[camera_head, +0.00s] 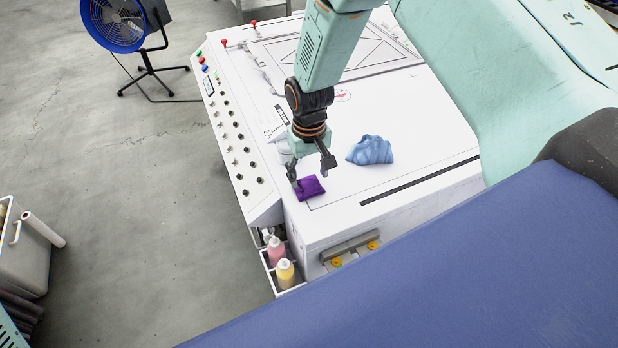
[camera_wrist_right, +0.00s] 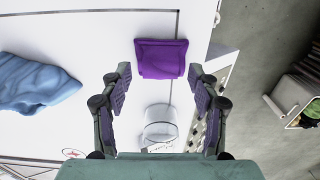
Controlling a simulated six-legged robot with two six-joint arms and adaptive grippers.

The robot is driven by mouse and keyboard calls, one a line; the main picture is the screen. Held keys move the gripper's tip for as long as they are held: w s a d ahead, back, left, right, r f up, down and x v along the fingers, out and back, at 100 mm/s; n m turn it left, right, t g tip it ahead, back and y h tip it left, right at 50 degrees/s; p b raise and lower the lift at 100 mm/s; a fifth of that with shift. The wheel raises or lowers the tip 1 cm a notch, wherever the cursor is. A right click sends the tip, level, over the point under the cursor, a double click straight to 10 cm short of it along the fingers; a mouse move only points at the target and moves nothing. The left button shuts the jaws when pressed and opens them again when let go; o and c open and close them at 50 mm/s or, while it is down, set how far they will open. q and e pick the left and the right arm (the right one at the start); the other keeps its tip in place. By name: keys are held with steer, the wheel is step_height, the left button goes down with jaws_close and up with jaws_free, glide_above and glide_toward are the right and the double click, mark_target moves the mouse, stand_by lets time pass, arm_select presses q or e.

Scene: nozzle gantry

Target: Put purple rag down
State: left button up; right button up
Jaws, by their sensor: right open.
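The purple rag (camera_head: 309,189) lies folded on the white machine top (camera_head: 425,140), near its front left corner. In the right wrist view the purple rag (camera_wrist_right: 161,58) lies beyond the fingertips, between their lines. My right gripper (camera_head: 311,172) is open and right by the rag. Its two fingers (camera_wrist_right: 158,82) are spread wide with nothing between them. I cannot tell whether a finger touches the rag. My left gripper is in neither view.
A crumpled blue rag (camera_head: 370,150) lies right of the gripper. A clear round container (camera_wrist_right: 160,126) stands on the top. The knob panel (camera_head: 232,140) runs along the left edge. Bottles (camera_head: 285,274) sit in a side holder. Bare white surface lies right of the purple rag.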

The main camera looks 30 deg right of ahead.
mark_target(309, 180)
step_height(309, 180, up, 10)
steer(key=shift+f, duration=0.15)
steer(key=shift+a, duration=0.15)
steer(key=shift+s, duration=0.15)
stand_by(0.4)
